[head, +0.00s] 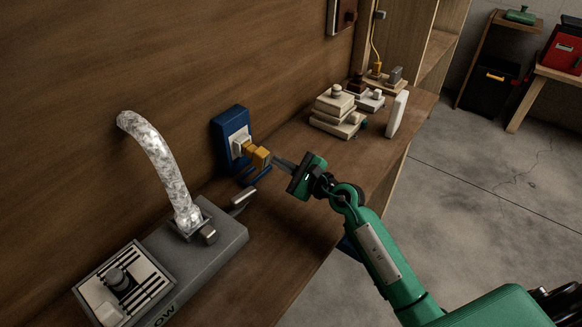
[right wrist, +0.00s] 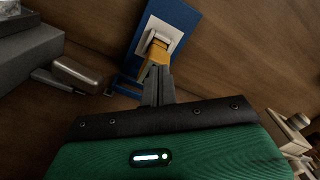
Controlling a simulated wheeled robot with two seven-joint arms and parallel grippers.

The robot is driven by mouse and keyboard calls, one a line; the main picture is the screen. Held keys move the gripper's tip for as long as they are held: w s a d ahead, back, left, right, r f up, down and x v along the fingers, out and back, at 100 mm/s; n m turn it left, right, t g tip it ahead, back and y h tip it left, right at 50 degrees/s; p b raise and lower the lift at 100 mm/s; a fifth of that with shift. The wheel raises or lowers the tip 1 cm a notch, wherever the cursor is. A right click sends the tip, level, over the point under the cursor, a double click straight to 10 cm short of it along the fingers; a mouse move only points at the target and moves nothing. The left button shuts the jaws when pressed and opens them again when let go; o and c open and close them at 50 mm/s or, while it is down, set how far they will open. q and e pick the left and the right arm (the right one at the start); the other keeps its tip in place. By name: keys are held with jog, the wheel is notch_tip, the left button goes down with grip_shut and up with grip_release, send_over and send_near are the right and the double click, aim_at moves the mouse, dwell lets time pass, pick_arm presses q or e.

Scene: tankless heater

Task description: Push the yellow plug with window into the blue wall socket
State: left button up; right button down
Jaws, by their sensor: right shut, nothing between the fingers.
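The blue wall socket (head: 232,136) is mounted on the brown wooden wall, with a pale square faceplate. The yellow plug (head: 257,155) sits at that faceplate and sticks out toward me; I cannot tell how deep it is in. In the right wrist view the yellow plug (right wrist: 154,56) lies against the white plate of the blue socket (right wrist: 178,18). My right gripper (head: 277,161) is shut and empty, its fingertips at the outer end of the plug, touching or very nearly touching it. It also shows in the right wrist view (right wrist: 157,72). My left gripper is out of view.
A grey heater unit (head: 225,228) with a silver flexible duct (head: 160,165) stands at left on the wooden counter. A metal cylinder (head: 244,197) lies below the socket. Stacked beige blocks (head: 336,108) and a white panel (head: 397,114) stand to the right. The counter's front edge is beneath my right arm.

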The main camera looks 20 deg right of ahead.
jog(key=shift+x, duration=0.8)
